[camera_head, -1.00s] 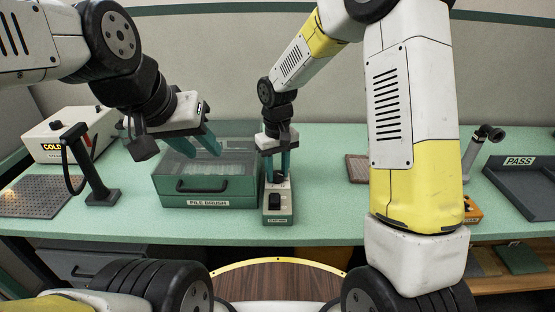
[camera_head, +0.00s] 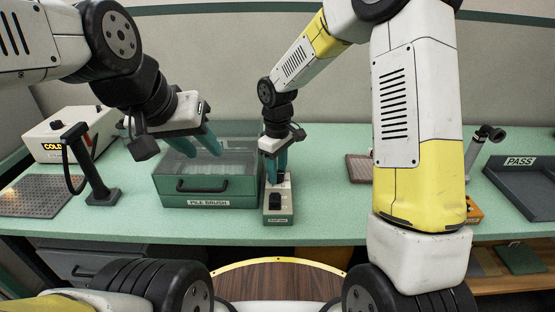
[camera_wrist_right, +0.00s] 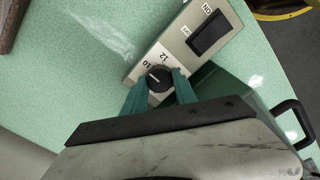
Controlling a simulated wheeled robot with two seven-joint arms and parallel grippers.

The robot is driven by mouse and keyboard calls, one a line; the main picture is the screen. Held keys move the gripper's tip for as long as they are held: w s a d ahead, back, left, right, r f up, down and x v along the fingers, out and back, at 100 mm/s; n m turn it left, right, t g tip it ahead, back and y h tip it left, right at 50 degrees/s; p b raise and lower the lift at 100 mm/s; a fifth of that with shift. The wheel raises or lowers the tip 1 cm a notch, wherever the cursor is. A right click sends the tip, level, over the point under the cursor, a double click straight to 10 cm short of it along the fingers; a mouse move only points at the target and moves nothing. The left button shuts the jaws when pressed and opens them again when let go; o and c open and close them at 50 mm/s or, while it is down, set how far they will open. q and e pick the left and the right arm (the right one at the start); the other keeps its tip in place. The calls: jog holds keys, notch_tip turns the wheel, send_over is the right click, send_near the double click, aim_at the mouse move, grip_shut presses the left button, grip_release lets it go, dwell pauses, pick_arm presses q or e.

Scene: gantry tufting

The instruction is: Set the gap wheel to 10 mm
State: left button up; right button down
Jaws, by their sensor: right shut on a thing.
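The gap wheel (camera_wrist_right: 159,78) is a small black knob with a white pointer line, on a pale-topped control box (camera_head: 279,205). In the right wrist view, the numbers 10 and 12 are printed beside the wheel, and the pointer line slants toward the side of the 10; its exact setting is too small to tell. My right gripper (camera_head: 277,176) points down at the far end of the box, its green fingers shut on the wheel from both sides (camera_wrist_right: 160,90). My left gripper (camera_head: 200,147) is open and empty above the pile brush box.
The green pile brush box (camera_head: 208,188) with a clear lid stands just left of the control box. A black rocker switch (camera_wrist_right: 209,34) is on the same control box. A brown pad (camera_head: 359,168) and a PASS tray (camera_head: 520,185) lie to the right.

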jog(key=c, duration=1)
grip_release()
notch_tip(320, 180, up, 8)
jog(key=shift+f, duration=0.1)
